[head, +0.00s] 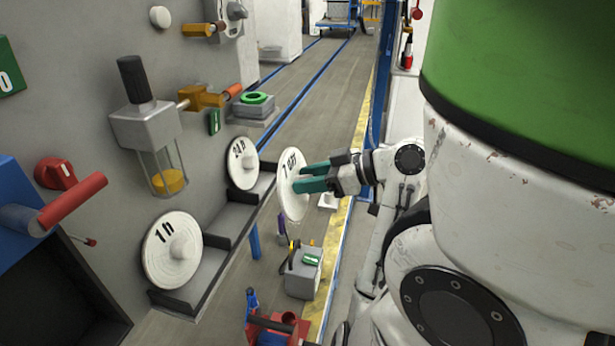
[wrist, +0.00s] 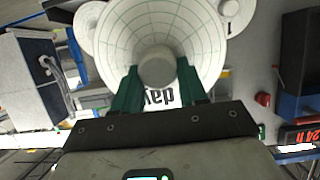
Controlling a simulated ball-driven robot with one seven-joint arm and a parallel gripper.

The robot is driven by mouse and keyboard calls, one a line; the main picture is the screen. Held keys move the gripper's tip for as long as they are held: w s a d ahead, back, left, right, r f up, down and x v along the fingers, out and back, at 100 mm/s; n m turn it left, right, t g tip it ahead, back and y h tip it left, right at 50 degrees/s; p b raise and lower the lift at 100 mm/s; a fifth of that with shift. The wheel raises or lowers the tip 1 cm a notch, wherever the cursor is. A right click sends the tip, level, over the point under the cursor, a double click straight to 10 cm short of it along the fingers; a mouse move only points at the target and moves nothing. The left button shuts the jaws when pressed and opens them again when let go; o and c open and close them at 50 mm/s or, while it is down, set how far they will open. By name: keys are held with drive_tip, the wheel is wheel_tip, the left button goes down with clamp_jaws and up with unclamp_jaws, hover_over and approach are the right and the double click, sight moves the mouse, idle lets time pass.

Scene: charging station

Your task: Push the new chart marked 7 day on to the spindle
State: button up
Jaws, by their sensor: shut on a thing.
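In the wrist view the gripper (wrist: 158,88) has one finger on each side of the grey hub (wrist: 157,68). The gridded chart (wrist: 120,32) fills the top there, with "day" showing between the fingers. I cannot make out the spindle in either view.
A chart marked 24 h (head: 242,178) and one marked 1 h (head: 160,262) stand on the dark stepped rack (head: 213,262) along the wall. A red-handled lever (head: 75,203) and a glass-sided lubricator (head: 145,130) stick out from the wall. A grey box (head: 303,278) is below.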

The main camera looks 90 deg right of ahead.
sight(292, 171)
drive_tip(key=shift+s+a+r+p, duration=0.1)
drive_tip(key=shift+s+r+p, duration=0.25)
drive_tip(key=shift+r+p, duration=0.55)
drive_tip(key=shift+s+a+r+p, duration=0.1)
drive_tip(key=shift+s+r+p, duration=0.2)
drive_tip(key=shift+r+p, duration=0.6)
drive_tip(key=shift+s+f, duration=0.1)
drive_tip(key=shift+s, duration=0.05)
